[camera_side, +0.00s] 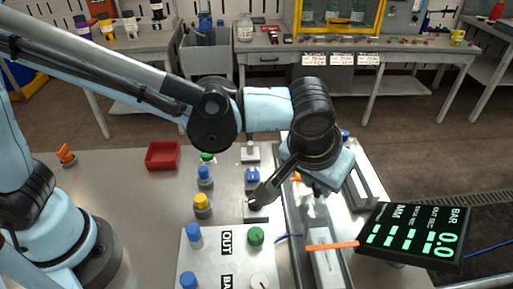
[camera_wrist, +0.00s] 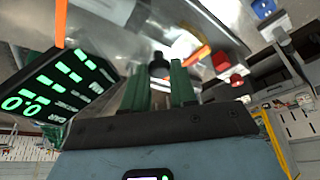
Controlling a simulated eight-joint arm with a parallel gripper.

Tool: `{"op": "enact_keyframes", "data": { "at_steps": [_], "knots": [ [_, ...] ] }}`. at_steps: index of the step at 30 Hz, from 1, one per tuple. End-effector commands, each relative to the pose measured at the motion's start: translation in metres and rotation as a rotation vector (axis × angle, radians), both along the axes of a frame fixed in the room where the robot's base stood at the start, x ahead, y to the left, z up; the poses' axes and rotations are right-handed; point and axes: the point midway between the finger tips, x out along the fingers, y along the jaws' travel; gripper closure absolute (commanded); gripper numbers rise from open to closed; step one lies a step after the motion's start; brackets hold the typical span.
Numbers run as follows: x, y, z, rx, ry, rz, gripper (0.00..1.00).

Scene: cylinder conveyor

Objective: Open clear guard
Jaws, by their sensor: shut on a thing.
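The clear guard (camera_side: 316,220) appears as a see-through, glossy panel over the conveyor, right of the steel table's middle. Its edges are hard to make out against the metal. My gripper (camera_side: 318,188) points down over it, with green fingers partly hidden below the wrist. In the wrist view my gripper (camera_wrist: 159,75) has its two green fingers on either side of a dark knob (camera_wrist: 158,66). The fingers are shut on this knob, which seems to belong to the guard. The side view does not show the contact.
A display (camera_side: 415,235) reading 0.0 stands right of the conveyor. An orange strip (camera_side: 332,246) crosses the conveyor's near part. A control panel (camera_side: 205,255) with buttons, several valves and a red bin (camera_side: 163,155) occupy the table to the left.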

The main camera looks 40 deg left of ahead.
Motion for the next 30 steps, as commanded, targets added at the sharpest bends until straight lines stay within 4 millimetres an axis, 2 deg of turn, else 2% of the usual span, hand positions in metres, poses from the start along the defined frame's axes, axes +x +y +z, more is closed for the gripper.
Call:
{"op": "enact_keyframes", "data": {
  "at_steps": [6, 17, 18, 22, 23, 30],
  "knots": [
    [-0.015, -0.015, 0.001, 0.004, -0.001, -0.001, 1.0],
    [-0.017, -0.016, 0.001, 0.004, -0.001, 0.002, 1.0],
    [-0.017, -0.016, 0.001, 0.004, -0.001, 0.002, 0.72],
    [-0.017, -0.016, 0.001, 0.003, -0.001, 0.001, 0.52],
    [-0.017, -0.016, 0.001, 0.003, -0.001, 0.001, 0.48],
    [-0.017, -0.017, 0.0, 0.002, 0.0, 0.001, 0.48]
  ]
}}
